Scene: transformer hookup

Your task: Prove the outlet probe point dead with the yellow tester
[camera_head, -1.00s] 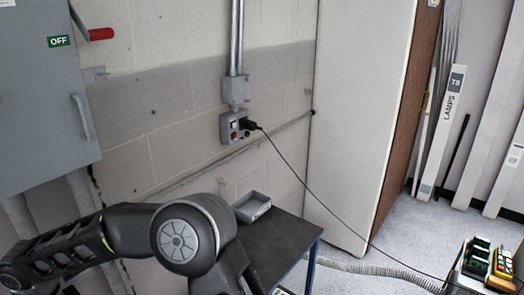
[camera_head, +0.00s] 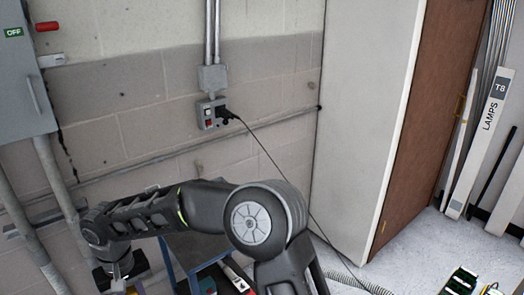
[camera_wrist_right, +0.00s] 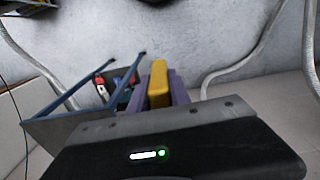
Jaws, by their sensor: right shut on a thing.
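A probe point is too small to make out. In the right wrist view my right gripper (camera_wrist_right: 160,88) is shut on a yellow block-shaped thing, which looks like the yellow tester (camera_wrist_right: 158,76). In the head view an arm, likely my right, reches left across the cart, its wrist low at the left. Its fingers and the tester are hidden there. My left gripper is not in view.
A blue-framed cart (camera_head: 168,262) stands below the outlet, partly hidden by the arm; tools (camera_wrist_right: 103,86) lie on its lower level. A white cabinet (camera_head: 350,120) stands right of the outlet. The plug's cable (camera_head: 280,172) hangs towards the floor. Green-and-black items (camera_head: 461,281) are at lower right.

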